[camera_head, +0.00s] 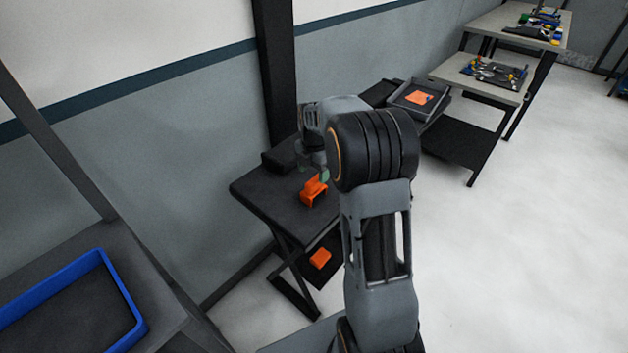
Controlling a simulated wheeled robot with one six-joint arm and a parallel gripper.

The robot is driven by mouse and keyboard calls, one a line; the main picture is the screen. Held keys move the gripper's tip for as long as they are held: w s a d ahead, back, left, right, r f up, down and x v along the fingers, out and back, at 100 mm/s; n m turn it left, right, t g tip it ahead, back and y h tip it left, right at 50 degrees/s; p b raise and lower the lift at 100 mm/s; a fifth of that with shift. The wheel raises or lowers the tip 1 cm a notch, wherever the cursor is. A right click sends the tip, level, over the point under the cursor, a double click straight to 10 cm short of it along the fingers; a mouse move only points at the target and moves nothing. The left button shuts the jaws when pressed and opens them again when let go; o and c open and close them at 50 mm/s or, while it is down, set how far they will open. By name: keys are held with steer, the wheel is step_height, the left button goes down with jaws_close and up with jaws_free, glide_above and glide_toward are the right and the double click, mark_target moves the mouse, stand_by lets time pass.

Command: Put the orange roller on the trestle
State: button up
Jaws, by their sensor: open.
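The dark trestle (262,201) with crossed legs stands against the wall, left of my arm. An orange item (313,192), which may be the orange roller, sits on its top near the right edge. A second, smaller orange piece (320,258) lies lower, on a dark surface beneath the top; I cannot tell which piece is the roller. My gripper (319,176) is open, pointing down just above or beside the upper orange item. Whether they touch is unclear. My arm hides part of the trestle's right side.
A black block (280,158) sits at the trestle's back. A grey tray (393,102) with an orange piece (418,97) stands behind my arm. A blue-rimmed tray (128,300) is at lower left. Benches with small tools (495,73) are at upper right. The right-hand floor is clear.

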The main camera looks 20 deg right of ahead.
step_height(320, 180, up, 6)
steer(key=shift+r, duration=0.25)
steer(key=shift+s+a+r, duration=0.1)
steer(key=shift+r, duration=0.2)
steer(key=s+a+m+t, duration=0.1)
steer(key=s+a+m, duration=0.4)
steer(key=s+m, duration=0.5)
steer(key=s+a+m+t, duration=0.2)
steer(key=s+a+m, duration=0.3)
steer(key=s+m, duration=0.6)
steer(key=shift+s+f+m, duration=0.2)
steer(key=shift+s+m, duration=0.05)
steer(key=shift+m, duration=0.75)
steer(key=shift+t, duration=0.3)
step_height(320, 180, up, 4)
steer(key=p, duration=0.4)
steer(key=shift+r, duration=0.2)
